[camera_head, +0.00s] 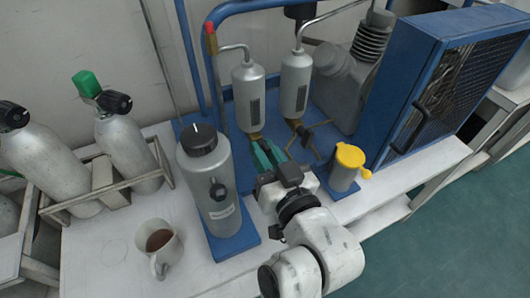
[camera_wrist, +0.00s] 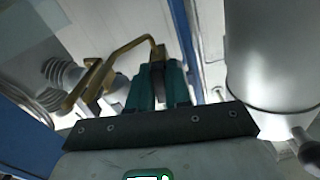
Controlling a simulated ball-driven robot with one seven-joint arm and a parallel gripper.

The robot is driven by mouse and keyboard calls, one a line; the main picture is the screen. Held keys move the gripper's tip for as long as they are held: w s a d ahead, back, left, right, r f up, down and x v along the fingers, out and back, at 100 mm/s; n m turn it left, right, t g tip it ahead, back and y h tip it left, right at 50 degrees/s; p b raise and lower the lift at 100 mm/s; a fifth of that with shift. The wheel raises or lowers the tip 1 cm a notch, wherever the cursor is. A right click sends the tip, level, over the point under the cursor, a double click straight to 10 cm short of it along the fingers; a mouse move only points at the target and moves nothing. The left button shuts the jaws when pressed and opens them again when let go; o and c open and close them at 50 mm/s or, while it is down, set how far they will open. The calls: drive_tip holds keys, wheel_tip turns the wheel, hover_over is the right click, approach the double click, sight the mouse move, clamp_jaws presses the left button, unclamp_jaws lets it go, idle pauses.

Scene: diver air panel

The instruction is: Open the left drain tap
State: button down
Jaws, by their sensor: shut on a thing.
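Two silver filter cylinders stand side by side on the blue panel, the left one (camera_head: 250,98) and the right one (camera_head: 296,84). The left drain tap (camera_head: 256,135) is a brass piece under the left cylinder, mostly hidden by my fingers. My gripper (camera_head: 264,147) has green fingers reaching to this tap. In the wrist view the fingers (camera_wrist: 158,78) are close together on a dark narrow part between them, apparently the tap's handle. The right drain tap (camera_head: 300,128) is brass with a bent lever, just right of my gripper; a bent brass pipe (camera_wrist: 110,62) also shows in the wrist view.
A large grey canister (camera_head: 208,180) with a black cap stands close left of my gripper. A grey cup with a yellow lid (camera_head: 347,165) stands close right. A mug (camera_head: 158,243) is front left. A blue mesh cage (camera_head: 440,85) bounds the right side.

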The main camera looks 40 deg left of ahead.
drive_tip(key=shift+f, duration=0.1)
drive_tip(key=c, duration=1.1)
unclamp_jaws()
drive_tip(key=shift+c, duration=0.2)
drive_tip(key=v, duration=1)
drive_tip(key=shift+s+d+p, duration=0.15)
drive_tip(key=shift+d+p, duration=0.2)
drive_tip(key=shift+p, duration=0.1)
